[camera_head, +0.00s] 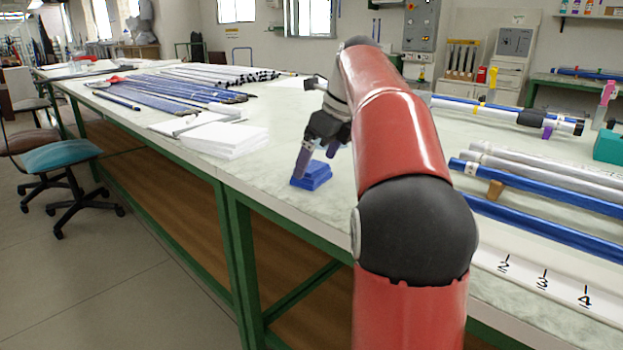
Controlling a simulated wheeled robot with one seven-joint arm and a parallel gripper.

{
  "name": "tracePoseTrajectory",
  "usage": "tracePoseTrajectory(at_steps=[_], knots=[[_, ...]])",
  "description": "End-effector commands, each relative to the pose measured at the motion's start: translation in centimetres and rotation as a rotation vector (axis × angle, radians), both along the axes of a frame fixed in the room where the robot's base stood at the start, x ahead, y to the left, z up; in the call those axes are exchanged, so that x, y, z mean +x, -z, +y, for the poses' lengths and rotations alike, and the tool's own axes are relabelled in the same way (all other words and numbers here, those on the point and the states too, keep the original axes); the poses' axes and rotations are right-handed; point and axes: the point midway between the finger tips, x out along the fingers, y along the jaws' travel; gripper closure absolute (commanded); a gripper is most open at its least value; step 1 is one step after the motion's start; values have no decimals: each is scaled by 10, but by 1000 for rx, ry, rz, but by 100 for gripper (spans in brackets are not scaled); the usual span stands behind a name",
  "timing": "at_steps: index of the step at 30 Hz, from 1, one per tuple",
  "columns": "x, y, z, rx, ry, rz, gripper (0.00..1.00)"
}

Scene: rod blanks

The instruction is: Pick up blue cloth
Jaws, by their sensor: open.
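The blue cloth (313,176) lies folded in a small stack on the pale tabletop, close to the table's front edge. My gripper (318,153) is just above the cloth, pointing down, with its fingers apart. One finger overlaps the cloth's upper left part in the picture. I cannot tell whether it touches the cloth. No cloth shows between the fingers.
A stack of white sheets (225,138) lies left of the cloth. Many blue and white rods (165,92) lie farther left. More blue rods (545,192) rest on supports at the right. The tabletop (285,140) around the cloth is clear. Chairs (62,155) stand by the table.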

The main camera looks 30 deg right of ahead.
Motion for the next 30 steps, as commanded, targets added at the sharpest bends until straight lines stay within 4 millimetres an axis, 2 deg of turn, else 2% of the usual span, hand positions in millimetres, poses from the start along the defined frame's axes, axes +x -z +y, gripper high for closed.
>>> tracePoseTrajectory(at_steps=[1,6,14,24,30], knots=[[2,12,2,1,-1,3,0],[8,26,5,0,0,1,0],[9,26,6,-2,-1,0,1],[9,26,6,-1,-1,-1,44],[9,25,6,-1,-1,-1,44]])
